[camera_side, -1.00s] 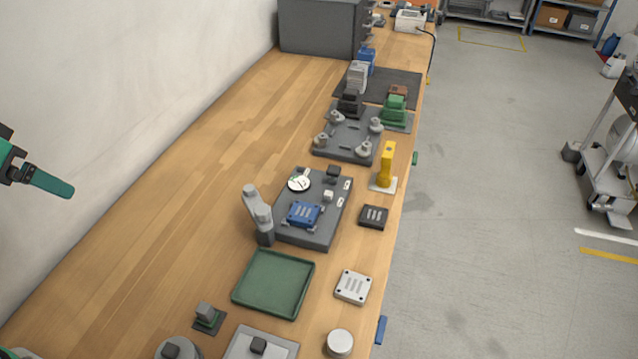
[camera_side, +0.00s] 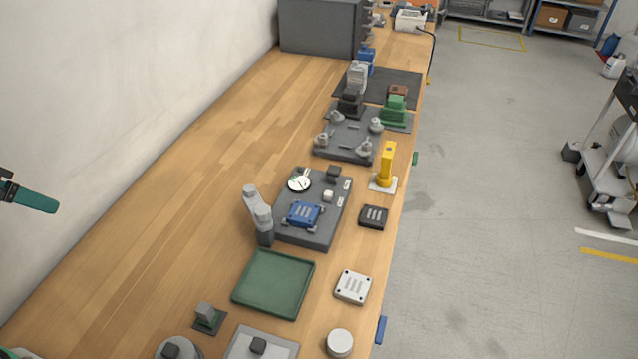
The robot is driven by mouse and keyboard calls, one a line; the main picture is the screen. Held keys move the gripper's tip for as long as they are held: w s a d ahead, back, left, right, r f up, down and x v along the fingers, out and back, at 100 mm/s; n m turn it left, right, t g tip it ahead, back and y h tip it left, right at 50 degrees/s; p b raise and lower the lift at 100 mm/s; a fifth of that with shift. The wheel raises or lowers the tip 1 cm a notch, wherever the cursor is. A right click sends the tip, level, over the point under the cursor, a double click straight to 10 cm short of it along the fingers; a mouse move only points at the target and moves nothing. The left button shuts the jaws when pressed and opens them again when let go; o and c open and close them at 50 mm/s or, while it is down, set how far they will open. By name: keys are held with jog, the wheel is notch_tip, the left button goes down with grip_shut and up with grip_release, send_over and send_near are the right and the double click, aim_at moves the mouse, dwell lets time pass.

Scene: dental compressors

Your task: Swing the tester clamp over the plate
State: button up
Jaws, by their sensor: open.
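The tester (camera_side: 325,232) is a dark grey block on the bench with a round white gauge (camera_side: 299,184) on top. A blue plate (camera_side: 303,214) with pale slots lies on the tester's near part. The grey tester clamp (camera_side: 258,211) stands at the tester's left near corner. Its arm points up and away, to the left of the plate and not over it. My gripper (camera_side: 36,199) is open at the far left picture edge, well away from the clamp. One teal finger shows clearly; the rest is cut off or hidden.
A green tray (camera_side: 274,284) lies in front of the tester. A black slotted plate (camera_side: 374,217), a yellow upright part (camera_side: 387,167) and a white plate (camera_side: 353,287) lie to the right. A grey fixture (camera_side: 350,140) stands behind. The bench left of the clamp is clear.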

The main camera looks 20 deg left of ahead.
jog(key=shift+w+r, duration=0.1)
jog(key=c, duration=0.3)
jog(key=shift+w+d, duration=0.15)
jog(key=shift+w, duration=0.05)
jog(key=shift+c, duration=0.9)
jog(key=g, duration=0.6)
send_over(262, 210)
jog(key=f, duration=0.8)
jog(key=shift+a+f, duration=0.3)
jog(key=shift+d+f, duration=0.25)
jog(key=shift+d, duration=0.05)
jog(key=shift+f, duration=0.15)
jog(key=shift+f, duration=3.75)
